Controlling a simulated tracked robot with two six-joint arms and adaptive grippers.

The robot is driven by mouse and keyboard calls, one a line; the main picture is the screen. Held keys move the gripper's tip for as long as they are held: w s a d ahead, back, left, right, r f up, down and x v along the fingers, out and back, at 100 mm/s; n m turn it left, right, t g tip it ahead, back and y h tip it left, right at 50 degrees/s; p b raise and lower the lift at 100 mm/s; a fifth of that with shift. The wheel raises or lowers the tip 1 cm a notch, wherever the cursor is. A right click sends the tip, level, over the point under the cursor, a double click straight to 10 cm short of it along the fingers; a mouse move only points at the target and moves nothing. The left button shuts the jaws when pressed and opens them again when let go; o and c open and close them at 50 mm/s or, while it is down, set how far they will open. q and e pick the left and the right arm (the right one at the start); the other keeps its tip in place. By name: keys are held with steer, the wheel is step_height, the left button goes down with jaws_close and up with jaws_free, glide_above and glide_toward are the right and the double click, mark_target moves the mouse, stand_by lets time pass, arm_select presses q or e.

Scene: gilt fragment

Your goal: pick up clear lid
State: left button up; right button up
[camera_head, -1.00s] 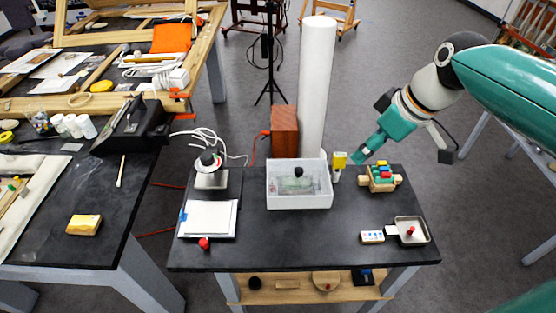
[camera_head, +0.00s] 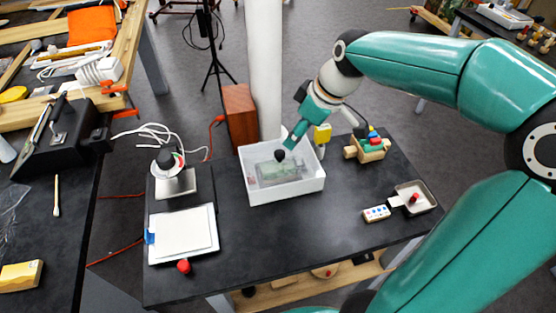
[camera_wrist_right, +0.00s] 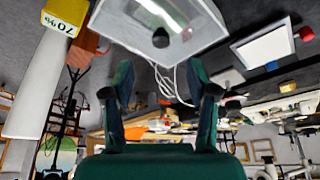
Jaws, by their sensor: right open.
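The clear lid (camera_head: 300,172) lies over the white box (camera_head: 315,184) on the black table, with a black knob (camera_head: 279,155) at its middle. In the right wrist view the box (camera_wrist_right: 200,38) and the knob (camera_wrist_right: 160,37) show at the top. My right gripper (camera_head: 291,141) is above the back of the box, close to the knob in the picture. In the wrist view its two fingers (camera_wrist_right: 160,98) are apart with nothing between them. I cannot tell the exact gap from fingers to knob. My left gripper is not in view.
A yellow-capped item (camera_head: 322,134) stands right beside the box, and a wooden rack (camera_head: 368,148) is further right. A white tube (camera_head: 265,70) and a brown block (camera_head: 240,118) stand behind. A balance (camera_head: 175,183) and white pad (camera_head: 183,233) are left.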

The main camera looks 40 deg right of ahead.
mark_target(281, 152)
steer(key=x, duration=0.5)
steer(key=p+x, duration=0.1)
steer(key=x, duration=0.4)
steer(key=shift+w+a, duration=0.1)
steer(key=shift+w, duration=0.15)
steer(key=shift+r, duration=0.1)
steer(key=c, duration=1.1)
jaws_close()
steer(key=shift+r, duration=0.15)
